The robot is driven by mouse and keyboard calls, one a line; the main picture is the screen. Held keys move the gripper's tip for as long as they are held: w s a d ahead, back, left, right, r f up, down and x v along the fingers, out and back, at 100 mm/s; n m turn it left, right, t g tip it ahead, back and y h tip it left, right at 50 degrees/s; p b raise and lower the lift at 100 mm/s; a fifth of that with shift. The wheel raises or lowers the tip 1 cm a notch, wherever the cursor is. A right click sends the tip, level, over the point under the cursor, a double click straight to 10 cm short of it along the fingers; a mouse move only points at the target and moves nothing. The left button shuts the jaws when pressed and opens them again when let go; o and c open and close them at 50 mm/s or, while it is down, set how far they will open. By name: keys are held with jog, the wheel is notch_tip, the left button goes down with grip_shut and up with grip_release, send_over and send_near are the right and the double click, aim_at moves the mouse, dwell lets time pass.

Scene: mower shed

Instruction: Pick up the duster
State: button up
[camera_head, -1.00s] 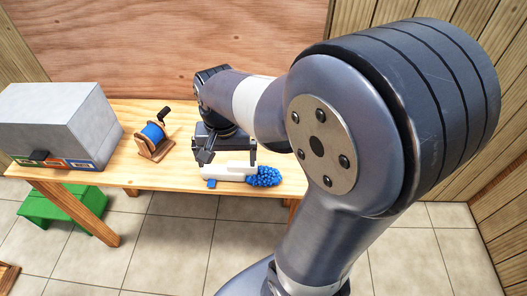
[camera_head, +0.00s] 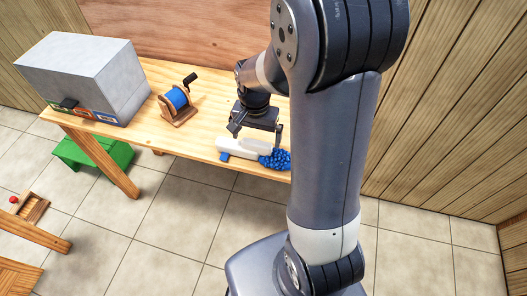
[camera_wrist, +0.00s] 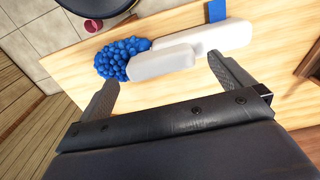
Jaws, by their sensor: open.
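The duster has a white body (camera_head: 234,146) and a blue fluffy head (camera_head: 276,159). It lies on the wooden table (camera_head: 190,137) near its front edge. In the wrist view the blue head (camera_wrist: 122,60) is at the left and the white body (camera_wrist: 163,64) runs right to a blue tab. My gripper (camera_head: 256,131) is open and empty above the duster. In the wrist view its fingers (camera_wrist: 167,84) are spread wide, one near the blue head and one near the white body, with the duster just beyond the tips. I cannot tell whether they touch it.
A reel with blue line and a crank (camera_head: 177,101) stands left of the duster. A grey box (camera_head: 85,75) stands at the table's left end. A green stool (camera_head: 92,153) is below. A wooden wall is behind the table. The tiled floor in front is mostly clear.

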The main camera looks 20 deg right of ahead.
jog(key=shift+f, duration=1.4)
jog(key=shift+c, duration=0.2)
jog(key=c, duration=1.3)
notch_tip(320, 180, up, 10)
